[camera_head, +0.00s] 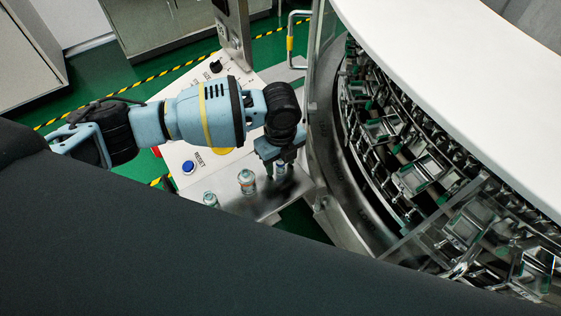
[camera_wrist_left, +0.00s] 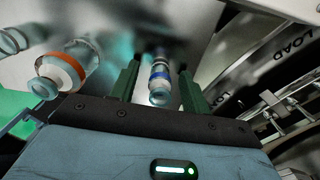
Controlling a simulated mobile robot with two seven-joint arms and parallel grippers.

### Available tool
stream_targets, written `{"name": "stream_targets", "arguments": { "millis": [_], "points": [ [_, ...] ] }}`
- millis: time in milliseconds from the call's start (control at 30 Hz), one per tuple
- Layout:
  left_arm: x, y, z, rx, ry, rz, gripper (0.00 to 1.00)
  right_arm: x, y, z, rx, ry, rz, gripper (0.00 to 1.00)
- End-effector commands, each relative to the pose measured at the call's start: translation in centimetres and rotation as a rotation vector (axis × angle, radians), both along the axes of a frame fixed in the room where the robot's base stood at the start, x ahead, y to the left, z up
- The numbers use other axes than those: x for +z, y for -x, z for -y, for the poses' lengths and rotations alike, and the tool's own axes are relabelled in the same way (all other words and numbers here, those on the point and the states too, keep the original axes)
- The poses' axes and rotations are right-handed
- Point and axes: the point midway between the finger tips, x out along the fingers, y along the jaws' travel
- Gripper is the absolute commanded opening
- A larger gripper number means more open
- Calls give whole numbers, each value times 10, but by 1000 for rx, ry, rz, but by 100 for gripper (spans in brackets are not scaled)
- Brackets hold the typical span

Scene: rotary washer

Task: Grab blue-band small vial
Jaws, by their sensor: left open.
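The small vial with a blue band (camera_wrist_left: 160,76) stands between the two dark green fingers of my left gripper (camera_wrist_left: 158,86) in the left wrist view. The fingers are open, with a gap visible on each side of the vial. In the head view my left gripper (camera_head: 280,162) points down over this vial (camera_head: 281,170), at the right end of a short row on the metal shelf (camera_head: 262,204). The gripper partly hides the vial there. My right gripper is not in view.
A vial with an orange band (camera_wrist_left: 62,70) stands just left of the gripper, and another vial (camera_head: 210,199) stands further left. The round washer (camera_head: 400,165) with metal holders is close on the right. A control panel (camera_head: 205,160) with a blue button lies behind.

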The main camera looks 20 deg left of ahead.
Motion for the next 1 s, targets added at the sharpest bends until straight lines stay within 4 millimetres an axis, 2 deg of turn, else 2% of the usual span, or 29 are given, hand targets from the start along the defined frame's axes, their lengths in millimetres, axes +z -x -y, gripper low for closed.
{"name": "stream_targets", "arguments": {
  "millis": [33, 300, 400, 767, 1000],
  "points": [
    [0, 0, 0, 0, 0, 0, 45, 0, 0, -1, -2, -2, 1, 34],
    [0, 0, 0, 0, 0, 0, 10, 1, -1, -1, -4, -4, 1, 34],
    [0, 0, 0, 0, 0, 0, 0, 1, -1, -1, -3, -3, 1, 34],
    [6, 0, 0, 0, 1, 2, 0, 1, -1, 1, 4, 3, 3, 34],
    [31, -1, 1, 0, 3, 2, 0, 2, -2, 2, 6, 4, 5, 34]
  ]
}}
